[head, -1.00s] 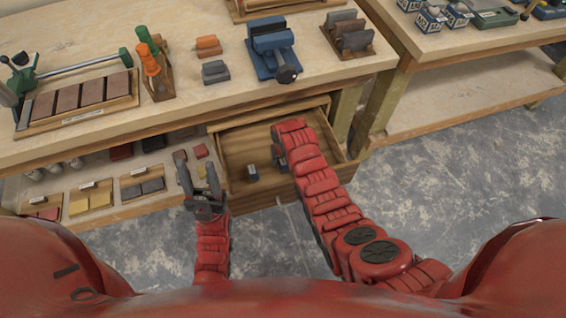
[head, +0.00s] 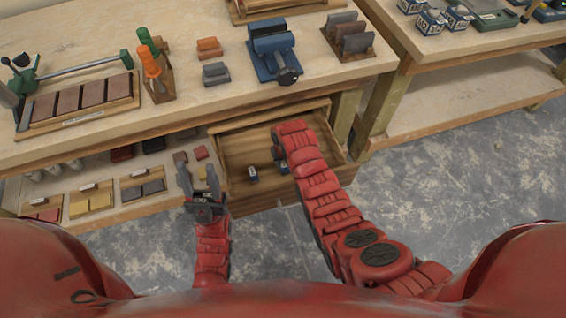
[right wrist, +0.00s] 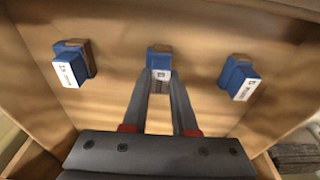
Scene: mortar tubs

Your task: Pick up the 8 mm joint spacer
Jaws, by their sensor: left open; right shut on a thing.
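Three blue spacers with wooden-brown ends and white labels lie in the open drawer. In the right wrist view my right gripper (right wrist: 160,80) is shut on the middle spacer (right wrist: 159,60). The fingers partly cover its label, which I cannot read surely. The left spacer (right wrist: 73,65) and the right spacer (right wrist: 238,76) lie apart from the fingers; their labels are small and slanted. In the head view one spacer (head: 253,174) shows left of my right forearm, which hides my right gripper. My left gripper (head: 199,185) is open and empty, left of the drawer.
The drawer (head: 232,145) is pulled out below the workbench (head: 230,104), its walls close around my right gripper. Small trays (head: 91,203) sit on the lower shelf at left. Floor at right is clear.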

